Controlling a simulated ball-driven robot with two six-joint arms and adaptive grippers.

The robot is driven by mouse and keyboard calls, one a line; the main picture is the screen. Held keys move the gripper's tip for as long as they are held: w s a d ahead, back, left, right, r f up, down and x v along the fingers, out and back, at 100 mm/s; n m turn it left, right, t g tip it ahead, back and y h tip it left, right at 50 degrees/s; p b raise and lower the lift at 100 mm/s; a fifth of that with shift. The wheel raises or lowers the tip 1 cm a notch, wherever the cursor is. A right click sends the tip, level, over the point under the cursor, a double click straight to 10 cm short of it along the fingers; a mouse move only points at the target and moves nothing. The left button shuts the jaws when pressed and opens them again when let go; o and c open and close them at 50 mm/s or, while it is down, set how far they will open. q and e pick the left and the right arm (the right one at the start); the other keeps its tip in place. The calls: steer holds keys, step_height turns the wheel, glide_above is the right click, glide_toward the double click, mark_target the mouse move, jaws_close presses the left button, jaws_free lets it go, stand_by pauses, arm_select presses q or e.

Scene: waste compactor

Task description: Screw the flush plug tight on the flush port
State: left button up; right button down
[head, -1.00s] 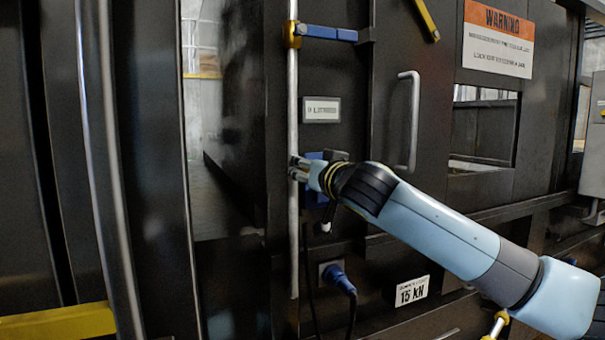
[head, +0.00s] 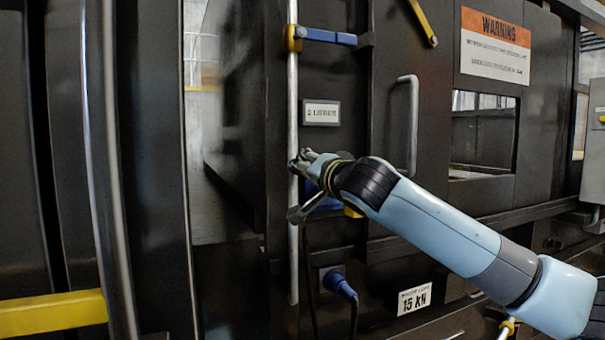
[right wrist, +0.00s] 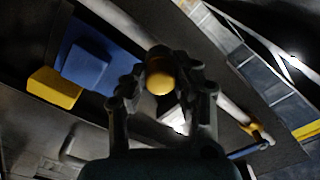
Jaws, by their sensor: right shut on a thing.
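My right gripper (head: 303,162) reaches in from the right and overlaps the pale vertical rod in the head view. In the right wrist view, the two dark fingers of this gripper (right wrist: 162,92) close around a small round yellow-ended thing, which looks like the flush plug (right wrist: 160,77). The plug cannot be made out in the head view. The flush port is hidden or cannot be told from the frames, so I cannot tell whether the plug is seated on it. My left gripper is not in view.
A blue block (right wrist: 88,55) with a yellow part (right wrist: 54,88) lies beside the fingers in the right wrist view. The pale rod (head: 293,95) runs down the dark door. A grey handle (head: 411,120), a blue connector (head: 340,283) and a warning sign (head: 495,45) are nearby.

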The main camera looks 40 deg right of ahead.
steer(key=m+b, duration=0.1)
steer(key=m, duration=0.2)
steer(key=shift+b, duration=0.4)
steer(key=shift+m, duration=1.1)
steer(key=c, duration=0.9)
jaws_free()
steer(key=shift+a, duration=0.1)
steer(key=shift+c, duration=0.2)
steer(key=shift+c, duration=0.4)
